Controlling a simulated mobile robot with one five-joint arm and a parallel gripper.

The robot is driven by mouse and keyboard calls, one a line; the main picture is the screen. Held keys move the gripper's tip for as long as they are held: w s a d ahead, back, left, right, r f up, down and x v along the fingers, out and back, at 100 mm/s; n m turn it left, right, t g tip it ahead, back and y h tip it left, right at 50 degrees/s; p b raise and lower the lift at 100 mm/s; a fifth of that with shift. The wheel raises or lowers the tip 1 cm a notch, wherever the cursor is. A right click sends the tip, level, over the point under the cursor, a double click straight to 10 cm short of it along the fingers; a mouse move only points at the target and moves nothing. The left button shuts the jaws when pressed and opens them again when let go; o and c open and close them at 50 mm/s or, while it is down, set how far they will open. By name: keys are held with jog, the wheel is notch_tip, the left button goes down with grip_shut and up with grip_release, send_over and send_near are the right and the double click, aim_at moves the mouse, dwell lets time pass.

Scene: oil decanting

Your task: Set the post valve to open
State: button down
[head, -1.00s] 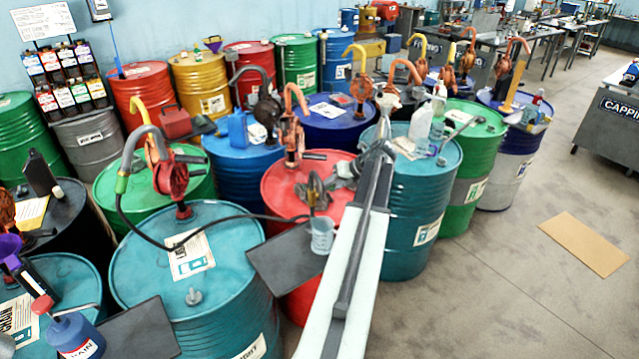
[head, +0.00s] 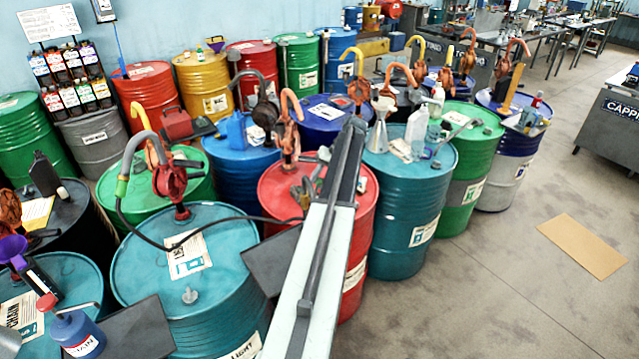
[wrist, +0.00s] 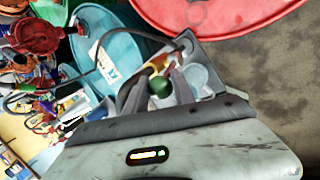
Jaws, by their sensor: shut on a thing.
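The post valve (wrist: 157,64) shows in the wrist view as a yellowish, brass-like body at the end of a dark hose, with a round green knob (wrist: 160,86) in front of it. My gripper (wrist: 158,92) has its fingers at the knob and is shut on it. The valve's lever setting cannot be made out.
A dark grey tray (head: 270,262) lies under the valve between the teal drum (head: 205,285) and the red drum (head: 352,265). The black hose (head: 235,217) runs left to a red hand pump (head: 172,180). Several drums with pumps crowd behind.

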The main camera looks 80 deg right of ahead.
jog(key=shift+w, duration=0.2)
jog(key=c, duration=1.1)
grip_release()
jog(key=shift+o, duration=0.2)
